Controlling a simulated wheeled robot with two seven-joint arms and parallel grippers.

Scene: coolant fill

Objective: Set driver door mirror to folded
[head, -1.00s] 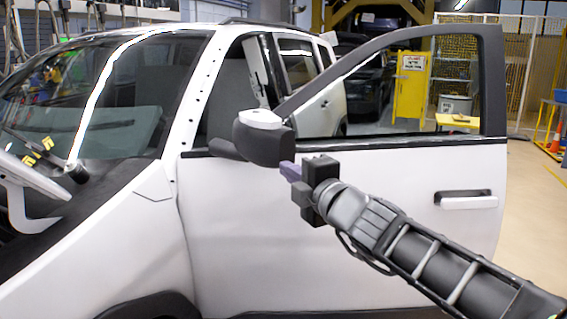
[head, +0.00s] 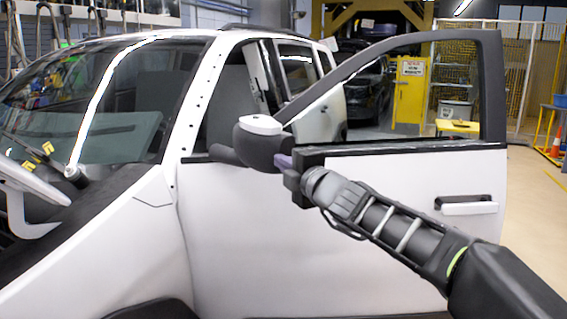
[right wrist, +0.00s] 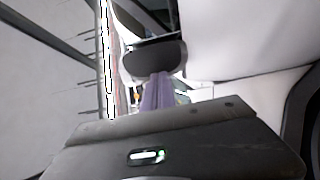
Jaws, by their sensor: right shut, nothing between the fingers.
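The driver door mirror (head: 258,143) has a dark housing with a white cap and sits at the front corner of the white driver door (head: 330,235). It stands out from the door on a dark arm. My right gripper (head: 281,160) is shut and empty, its purple fingertips at the lower right side of the mirror housing. In the right wrist view the shut purple fingers (right wrist: 157,92) reach up to the dark mirror (right wrist: 154,62). They look to be touching it or very near; I cannot tell which. My left gripper is not in view.
The driver door is swung open, with an empty window frame (head: 490,85) and a handle (head: 466,203). The windshield (head: 85,95) and hood are at the left. A yellow cabinet (head: 410,95) stands behind. Open floor lies at the right.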

